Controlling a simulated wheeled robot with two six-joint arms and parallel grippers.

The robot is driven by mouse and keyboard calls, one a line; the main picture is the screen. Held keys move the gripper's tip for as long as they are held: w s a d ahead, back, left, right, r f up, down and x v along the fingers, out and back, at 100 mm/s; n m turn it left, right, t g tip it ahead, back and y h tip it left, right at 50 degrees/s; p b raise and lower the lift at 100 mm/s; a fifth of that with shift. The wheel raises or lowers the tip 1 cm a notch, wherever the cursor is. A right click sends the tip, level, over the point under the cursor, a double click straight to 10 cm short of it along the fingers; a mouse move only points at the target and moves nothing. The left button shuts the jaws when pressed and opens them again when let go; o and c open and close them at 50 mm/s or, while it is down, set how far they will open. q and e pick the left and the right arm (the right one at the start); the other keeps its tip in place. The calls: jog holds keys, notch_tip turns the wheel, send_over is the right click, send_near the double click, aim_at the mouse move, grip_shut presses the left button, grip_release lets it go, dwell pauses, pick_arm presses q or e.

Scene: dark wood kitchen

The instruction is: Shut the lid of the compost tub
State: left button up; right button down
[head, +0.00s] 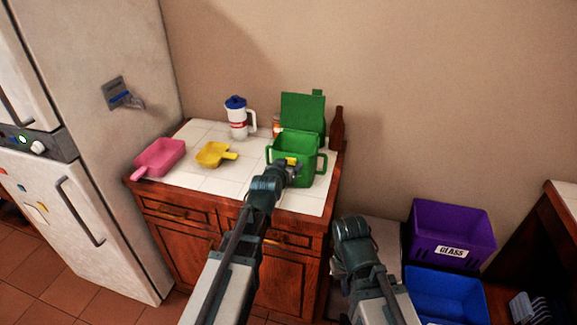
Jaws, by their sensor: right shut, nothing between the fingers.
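The green compost tub (308,168) stands upright on the right part of the white tiled counter top, with a handle on each side. Its green lid (303,113) is open, standing up at the tub's back edge. My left gripper (291,168) is in front of the tub and overlaps its front in the picture. I cannot tell whether it touches the tub or whether its fingers are apart. A small yellow patch shows just above it. My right gripper (351,232) is lower and to the right, off the counter's front right corner, shut and empty, its fingertips mostly hidden.
A brown bottle (337,128) stands close right of the lid. A white jug with a blue lid (238,118), a yellow scoop (213,154) and a pink dustpan (160,157) are to the left. Purple (451,231) and blue (445,294) crates are at right.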

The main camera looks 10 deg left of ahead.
pick_arm(q)
grip_shut()
dwell(1.2)
